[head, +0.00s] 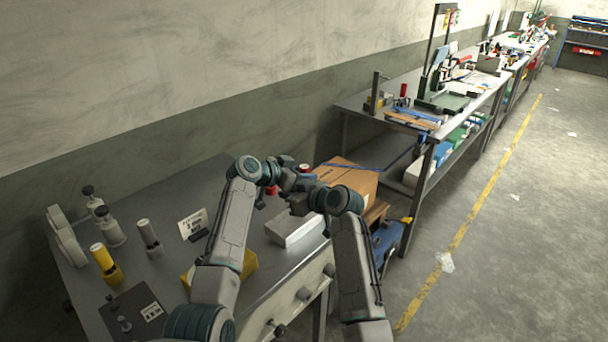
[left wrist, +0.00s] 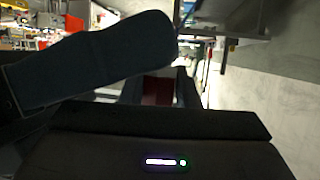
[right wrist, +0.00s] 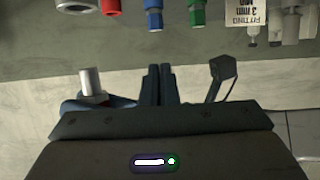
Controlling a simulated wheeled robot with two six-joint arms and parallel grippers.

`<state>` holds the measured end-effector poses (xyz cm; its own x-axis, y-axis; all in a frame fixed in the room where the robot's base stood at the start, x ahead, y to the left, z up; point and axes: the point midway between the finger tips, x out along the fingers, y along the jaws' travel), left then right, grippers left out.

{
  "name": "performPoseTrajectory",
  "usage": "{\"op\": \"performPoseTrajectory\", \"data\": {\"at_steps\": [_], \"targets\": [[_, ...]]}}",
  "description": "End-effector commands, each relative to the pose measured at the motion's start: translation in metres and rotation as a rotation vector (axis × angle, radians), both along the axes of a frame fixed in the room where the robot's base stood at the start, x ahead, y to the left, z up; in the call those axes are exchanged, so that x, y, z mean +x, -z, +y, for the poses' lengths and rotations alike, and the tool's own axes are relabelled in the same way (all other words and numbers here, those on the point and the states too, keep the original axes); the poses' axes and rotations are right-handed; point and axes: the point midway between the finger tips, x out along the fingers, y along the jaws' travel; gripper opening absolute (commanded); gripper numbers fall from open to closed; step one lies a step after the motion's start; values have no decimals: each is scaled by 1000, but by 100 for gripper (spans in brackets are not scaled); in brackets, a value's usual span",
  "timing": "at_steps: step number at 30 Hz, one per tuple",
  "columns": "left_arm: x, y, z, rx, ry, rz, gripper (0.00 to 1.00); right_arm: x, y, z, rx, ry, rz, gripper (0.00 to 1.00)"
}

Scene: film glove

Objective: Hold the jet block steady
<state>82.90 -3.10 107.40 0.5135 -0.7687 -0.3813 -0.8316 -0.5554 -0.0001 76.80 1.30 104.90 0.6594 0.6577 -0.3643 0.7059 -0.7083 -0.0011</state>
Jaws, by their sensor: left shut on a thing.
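My left gripper (head: 284,182) is over the back of the grey bench. In the left wrist view it is shut on a dark red piece (left wrist: 158,90), mostly hidden by the dark fingers and a large dark shape in front. I cannot tell for sure that this piece is the jet block. My right gripper (head: 298,204) is close beside the left one in the head view. In the right wrist view its two fingers (right wrist: 159,84) are nearly together with nothing visible between them.
The grey bench (head: 140,200) carries a white sign (head: 193,224), yellow and grey cylinders (head: 105,262), and a pale block (head: 295,228). A cardboard box (head: 347,178) stands beyond the grippers. A metal cylinder (right wrist: 92,82) is left of the right fingers. Open floor lies right.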

Motion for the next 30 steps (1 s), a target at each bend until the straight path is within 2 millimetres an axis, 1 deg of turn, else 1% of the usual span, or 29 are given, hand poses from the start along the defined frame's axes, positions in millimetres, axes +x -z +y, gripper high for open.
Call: {"op": "performPoseTrajectory", "data": {"at_steps": [5, 8, 11, 15, 21, 25, 30], "targets": [[0, 1, 0, 2, 0, 1, 5, 0, -1, 0, 1, 0, -3, 0], [0, 1, 0, 1, 0, 2, 5, 0, 6, 0, 1, -1, -2, 0], [0, 1, 0, 1, 0, 1, 5, 0, 19, 0, 2, -1, 0, 0], [0, 1, 0, 1, 0, 1, 5, 0, 45, 0, 1, 0, 2, 0], [0, 1, 0, 1, 0, 1, 5, 0, 75, 0, 0, -1, 0, 0], [0, 0, 0, 1, 0, 1, 5, 0, 88, 0, 2, -1, -1, 0], [0, 1, 0, 1, 0, 1, 5, 0, 94, 0, 0, -1, 0, 0]]}}
